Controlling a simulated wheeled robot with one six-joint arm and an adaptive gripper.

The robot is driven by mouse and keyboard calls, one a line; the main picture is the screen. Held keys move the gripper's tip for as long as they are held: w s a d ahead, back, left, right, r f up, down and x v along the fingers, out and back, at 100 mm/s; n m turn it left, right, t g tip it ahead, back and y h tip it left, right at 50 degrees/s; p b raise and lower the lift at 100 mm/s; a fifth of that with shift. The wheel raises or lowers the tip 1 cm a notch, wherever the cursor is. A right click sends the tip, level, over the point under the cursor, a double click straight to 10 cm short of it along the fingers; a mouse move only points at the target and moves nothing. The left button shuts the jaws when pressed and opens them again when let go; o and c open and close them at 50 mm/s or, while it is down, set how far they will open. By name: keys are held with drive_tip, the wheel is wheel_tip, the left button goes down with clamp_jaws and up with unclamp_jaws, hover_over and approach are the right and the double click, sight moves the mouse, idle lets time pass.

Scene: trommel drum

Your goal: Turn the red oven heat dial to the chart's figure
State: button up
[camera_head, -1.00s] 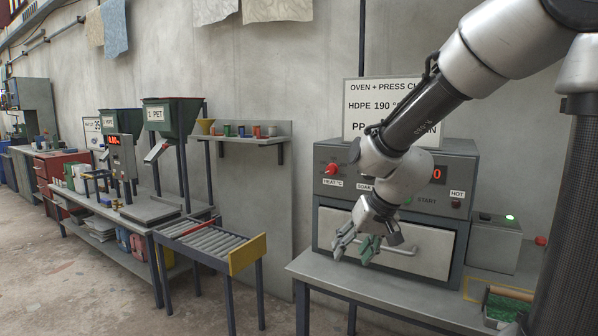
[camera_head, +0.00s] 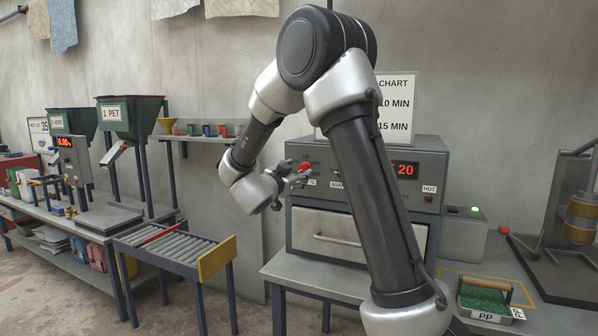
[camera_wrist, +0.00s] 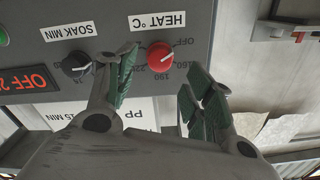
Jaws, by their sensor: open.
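The red heat dial (camera_wrist: 160,56) is on the oven's grey front panel, under its HEAT °C label in the upside-down wrist view. Its pale mark seems to face the OFF side; the exact setting is hard to read. My gripper (camera_wrist: 160,88) is open, its green-padded fingers on either side of the dial's line, apparently without gripping it. In the head view the red dial (camera_head: 304,166) shows just beside my gripper (camera_head: 296,180). The chart (camera_head: 396,105) stands above the oven; my arm hides its figures, leaving "10 MIN" and "15 MIN".
The black soak dial (camera_wrist: 76,64) is close beside one finger. The oven display (camera_wrist: 28,79) reads OFF and a figure starting with 2; the head view shows 20. A mould tray (camera_head: 487,303) labelled PP lies on the bench at right. A roller conveyor (camera_head: 175,245) stands at left.

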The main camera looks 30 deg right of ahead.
sight(303, 169)
drive_tip(key=shift+x, duration=2.4)
drive_tip(key=c, duration=1)
